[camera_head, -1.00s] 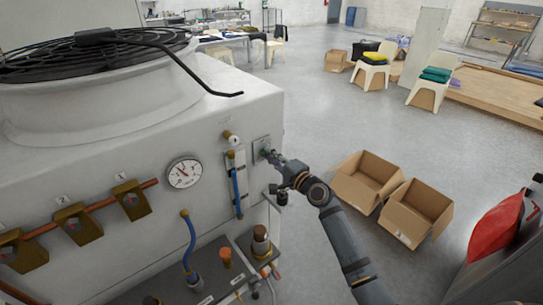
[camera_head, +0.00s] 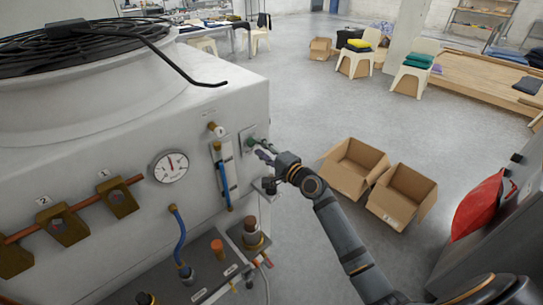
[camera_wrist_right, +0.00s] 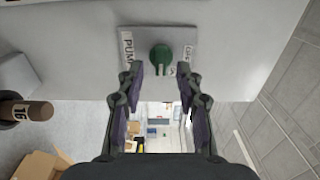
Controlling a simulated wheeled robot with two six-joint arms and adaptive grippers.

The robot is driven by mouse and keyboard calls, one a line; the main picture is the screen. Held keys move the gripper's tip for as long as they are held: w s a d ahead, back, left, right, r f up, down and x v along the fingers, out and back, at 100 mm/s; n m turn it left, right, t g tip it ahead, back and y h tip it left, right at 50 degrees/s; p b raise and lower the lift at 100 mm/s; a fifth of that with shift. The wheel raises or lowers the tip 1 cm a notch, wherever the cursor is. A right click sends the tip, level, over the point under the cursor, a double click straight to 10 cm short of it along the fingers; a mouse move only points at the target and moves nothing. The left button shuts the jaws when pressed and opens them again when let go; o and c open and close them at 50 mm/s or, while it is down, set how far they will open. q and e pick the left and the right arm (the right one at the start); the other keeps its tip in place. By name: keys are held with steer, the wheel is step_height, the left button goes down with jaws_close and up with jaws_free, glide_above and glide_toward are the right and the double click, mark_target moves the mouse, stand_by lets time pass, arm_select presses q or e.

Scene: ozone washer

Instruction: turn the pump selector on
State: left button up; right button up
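The pump selector is a green knob (camera_head: 252,142) on a small grey plate (camera_head: 243,149) at the right end of the machine's front panel. In the right wrist view the knob (camera_wrist_right: 161,55) sits on its plate, with a "PUMP" label on the left and another, partly hidden label on the right. A pale bar on the knob points down in that view. My right gripper (camera_head: 263,156) is just in front of and below the knob. In the wrist view its two fingers (camera_wrist_right: 160,78) are spread, with nothing between them. My left gripper is not in view.
A round gauge (camera_head: 170,166), a blue hose (camera_head: 182,238) and brass blocks on a copper pipe (camera_head: 90,207) are on the panel to the left. Two open cardboard boxes (camera_head: 400,200) stand on the floor at right. A red bag (camera_head: 478,207) is further right.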

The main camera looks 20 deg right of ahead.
steer(key=v, duration=1)
steer(key=shift+s, duration=0.15)
steer(key=shift+r, duration=0.1)
steer(key=d+f+n+g+h, duration=0.1)
steer(key=d+f+h, duration=0.15)
steer(key=f, duration=0.55)
steer(key=d+f+g+h, duration=0.1)
steer(key=d+f, duration=0.3)
steer(key=f, duration=0.4)
steer(key=s+d+f+n+g+h, duration=0.25)
steer(key=s+f, duration=0.45)
steer(key=f, duration=0.6)
steer(key=s+d+f+n+g+h, duration=0.15)
steer(key=s+f+n+g, duration=0.35)
steer(key=f, duration=0.8)
steer(key=s+a+f+n+g, duration=0.2)
steer(key=s+f, duration=0.4)
steer(key=s, duration=0.5)
steer(key=s+a+f+n+g+b, duration=0.1)
steer(key=s+a+f+n+g, duration=0.1)
steer(key=s+f, duration=0.4)
steer(key=s+a+f+n+g, duration=0.2)
steer(key=s+f, duration=0.5)
steer(key=s, duration=0.9)
steer(key=shift+s+a, duration=0.15)
steer(key=shift+a, duration=0.3)
steer(key=shift+y, duration=0.25)
